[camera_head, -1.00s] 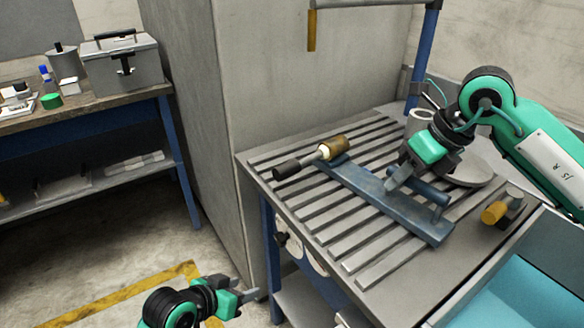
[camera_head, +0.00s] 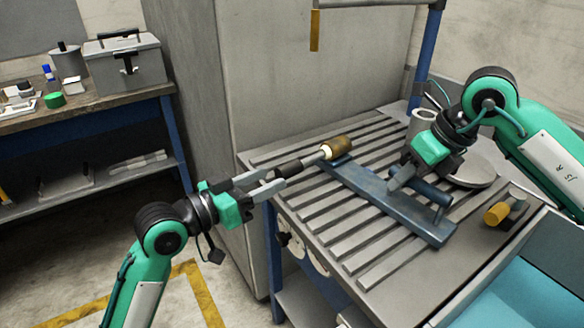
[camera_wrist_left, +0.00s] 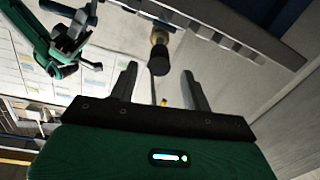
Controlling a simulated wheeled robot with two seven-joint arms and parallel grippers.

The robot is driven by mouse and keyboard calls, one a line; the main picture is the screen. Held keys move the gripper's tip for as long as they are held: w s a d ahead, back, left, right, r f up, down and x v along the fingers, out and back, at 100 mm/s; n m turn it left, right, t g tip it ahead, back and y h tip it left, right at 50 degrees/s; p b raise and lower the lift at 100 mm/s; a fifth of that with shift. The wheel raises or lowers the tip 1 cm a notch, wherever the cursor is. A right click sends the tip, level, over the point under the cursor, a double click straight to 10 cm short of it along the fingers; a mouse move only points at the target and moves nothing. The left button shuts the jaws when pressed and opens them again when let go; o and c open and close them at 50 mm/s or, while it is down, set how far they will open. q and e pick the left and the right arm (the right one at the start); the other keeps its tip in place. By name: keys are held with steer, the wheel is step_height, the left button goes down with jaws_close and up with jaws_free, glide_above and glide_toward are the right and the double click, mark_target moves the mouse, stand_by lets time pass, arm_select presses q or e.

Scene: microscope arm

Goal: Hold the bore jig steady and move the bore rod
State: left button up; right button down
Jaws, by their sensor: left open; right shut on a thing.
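The bore jig (camera_head: 405,212) is a long blue plate with a raised bar, lying diagonally across the slatted table. The bore rod (camera_head: 312,160) sticks out toward the left from the brass sleeve (camera_head: 338,147) at the jig's far left end; its black grip points at my left gripper. My left gripper (camera_head: 276,178) is open, its fingers at the grip's end. In the left wrist view the black end (camera_wrist_left: 158,60) lies just beyond and between the open fingers (camera_wrist_left: 160,76). My right gripper (camera_head: 395,182) is shut on the jig near its raised bar; the exact contact is partly hidden.
The slatted table (camera_head: 345,235) is mostly bare around the jig. A yellow-ended cylinder (camera_head: 497,213) lies at its right, near a blue-lined bin (camera_head: 535,300). A grey cabinet wall (camera_head: 300,80) stands behind, and a bench with a toolbox (camera_head: 125,62) at far left.

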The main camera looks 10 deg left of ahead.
mark_target(292, 169)
arm_select(q)
steer(key=x, duration=0.7)
